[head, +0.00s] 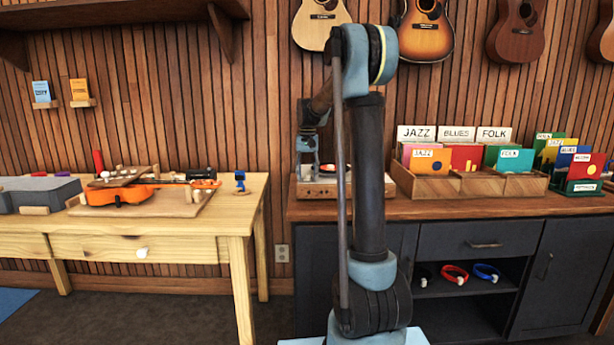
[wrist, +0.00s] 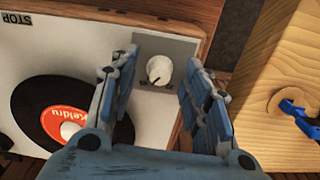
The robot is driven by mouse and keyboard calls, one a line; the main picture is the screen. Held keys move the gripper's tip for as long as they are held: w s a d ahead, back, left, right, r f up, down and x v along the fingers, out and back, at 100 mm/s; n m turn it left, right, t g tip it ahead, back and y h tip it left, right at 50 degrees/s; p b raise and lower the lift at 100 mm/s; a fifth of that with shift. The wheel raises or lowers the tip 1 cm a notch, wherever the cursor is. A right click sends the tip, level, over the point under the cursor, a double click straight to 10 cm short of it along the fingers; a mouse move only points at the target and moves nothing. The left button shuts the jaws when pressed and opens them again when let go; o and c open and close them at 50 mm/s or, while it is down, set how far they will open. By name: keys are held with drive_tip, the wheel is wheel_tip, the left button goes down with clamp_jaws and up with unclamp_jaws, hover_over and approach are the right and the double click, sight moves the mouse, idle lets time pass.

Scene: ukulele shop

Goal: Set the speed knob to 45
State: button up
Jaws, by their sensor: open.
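The speed knob (wrist: 159,70) is a small white knob on a grey plate at the corner of a turntable. In the wrist view its dark pointer mark points down and slightly left; the scale markings are too small to read. My gripper (wrist: 158,85) is open, with one blue finger on each side of the knob and a gap to both. The turntable (wrist: 60,50) has a white top and wooden sides.
A black record with a red label (wrist: 68,124) lies on the turntable, left of my gripper. The wooden workbench (head: 245,200) with an orange ukulele (head: 118,194) stands left of the cabinet. Wooden record bins (head: 400,178) stand on the counter at right.

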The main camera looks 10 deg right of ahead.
wheel_tip(320, 180, up, 12)
idle(0.6)
drive_tip(key=s+d+f, duration=0.2)
drive_tip(key=s, duration=0.6)
drive_tip(key=s+d+f+n+t, duration=0.1)
drive_tip(key=s+f, duration=0.2)
drive_tip(key=s, duration=0.5)
drive_tip(key=s+d+f, duration=0.2)
drive_tip(key=s, duration=0.7)
drive_tip(key=s+d+f+t, duration=0.1)
drive_tip(key=s+f, duration=1.8)
drive_tip(key=s, duration=0.1)
drive_tip(key=shift+d+f+n, duration=0.3)
drive_tip(key=shift+f+n, duration=0.05)
drive_tip(key=shift+n, duration=0.05)
drive_tip(key=shift+w, duration=0.1)
drive_tip(key=shift+w+f, duration=0.2)
drive_tip(key=shift+w, duration=0.25)
